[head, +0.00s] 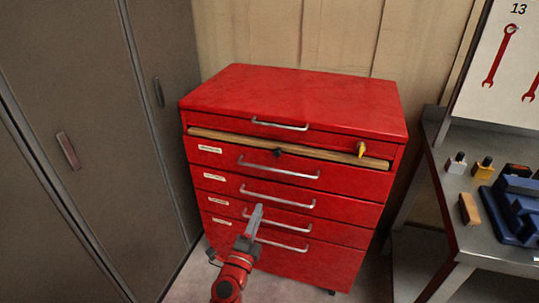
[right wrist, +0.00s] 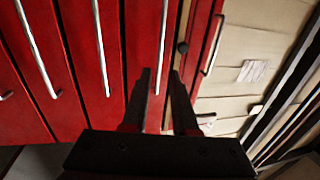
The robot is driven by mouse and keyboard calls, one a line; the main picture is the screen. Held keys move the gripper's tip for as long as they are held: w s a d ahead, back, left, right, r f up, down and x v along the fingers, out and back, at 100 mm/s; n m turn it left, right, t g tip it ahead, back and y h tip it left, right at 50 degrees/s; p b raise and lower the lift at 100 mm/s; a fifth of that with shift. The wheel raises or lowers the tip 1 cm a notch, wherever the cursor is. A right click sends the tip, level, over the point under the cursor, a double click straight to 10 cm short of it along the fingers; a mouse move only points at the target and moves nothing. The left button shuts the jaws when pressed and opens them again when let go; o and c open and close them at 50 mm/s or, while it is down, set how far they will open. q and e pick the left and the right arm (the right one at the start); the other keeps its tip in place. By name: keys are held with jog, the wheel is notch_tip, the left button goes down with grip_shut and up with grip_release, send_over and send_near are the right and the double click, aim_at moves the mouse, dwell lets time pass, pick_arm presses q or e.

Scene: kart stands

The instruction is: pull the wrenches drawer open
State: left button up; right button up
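A red tool cabinet (head: 290,88) stands in the middle of the head view, with several drawers that look shut. Each drawer front has a silver bar handle and a small white label, too small to read, so I cannot tell which is the wrenches drawer. My right gripper (head: 259,208) is in front of the lower drawers in the head view. The gap to the handle is unclear; nothing is held. My left gripper is out of view.
A wooden strip (head: 230,138) with a yellow-handled thing (head: 361,149) runs under the cabinet's top section. Grey lockers (head: 85,110) stand close at left. A metal workbench (head: 485,245) with a blue vise (head: 515,210) and small bottles stands at right.

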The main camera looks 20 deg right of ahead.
aim_at(275, 171)
jog(key=shift+p+x, duration=0.35)
jog(key=shift+x, duration=8.2)
jog(key=shift+s+d+r, duration=0.1)
jog(key=shift+s+d, duration=0.05)
grip_shut()
